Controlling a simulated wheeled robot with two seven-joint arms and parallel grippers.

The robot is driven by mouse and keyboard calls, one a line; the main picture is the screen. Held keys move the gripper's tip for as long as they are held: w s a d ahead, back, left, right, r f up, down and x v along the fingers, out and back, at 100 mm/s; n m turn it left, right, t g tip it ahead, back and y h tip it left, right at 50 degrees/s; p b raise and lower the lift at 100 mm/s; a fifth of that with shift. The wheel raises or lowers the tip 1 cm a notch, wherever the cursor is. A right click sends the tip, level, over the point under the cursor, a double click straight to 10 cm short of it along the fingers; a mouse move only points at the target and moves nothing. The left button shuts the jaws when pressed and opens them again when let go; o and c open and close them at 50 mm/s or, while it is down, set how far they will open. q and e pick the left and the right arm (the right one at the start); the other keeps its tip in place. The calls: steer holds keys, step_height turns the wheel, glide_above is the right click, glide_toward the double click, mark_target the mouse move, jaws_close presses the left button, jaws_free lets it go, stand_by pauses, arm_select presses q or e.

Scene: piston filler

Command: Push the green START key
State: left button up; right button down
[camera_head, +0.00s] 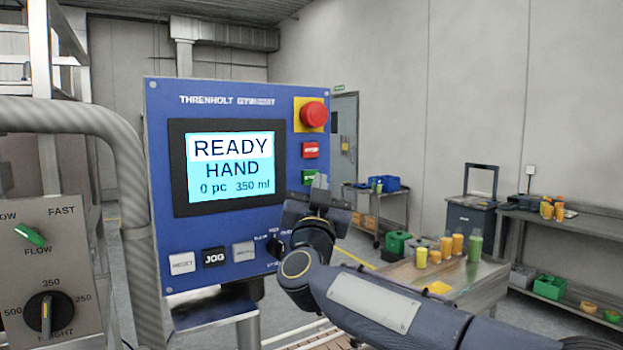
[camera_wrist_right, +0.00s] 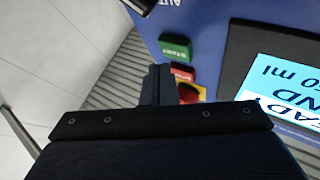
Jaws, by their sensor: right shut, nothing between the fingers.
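The green START key (camera_head: 309,177) is on the right side of the blue control panel (camera_head: 225,99), below a red key (camera_head: 310,150) and the red mushroom button (camera_head: 314,113). My right gripper (camera_head: 319,186) is shut and empty, just right of and below the START key in the head view. In the right wrist view the START key (camera_wrist_right: 175,48) shows whole, ahead of the shut fingertips (camera_wrist_right: 157,72); a gap seems to remain, but its depth is hard to judge. The screen (camera_head: 232,166) reads READY, HAND, 0 pc, 350 ml. My left gripper is not in view.
Below the screen are a RESET key (camera_head: 181,264), a black JOG key (camera_head: 214,257), a white key (camera_head: 243,251) and a black selector knob (camera_head: 275,247). A grey box with knobs (camera_head: 45,265) and a thick pipe (camera_head: 128,180) stand left. A table (camera_head: 480,285) with cups stands right.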

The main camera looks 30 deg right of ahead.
steer(key=shift+w, duration=0.45)
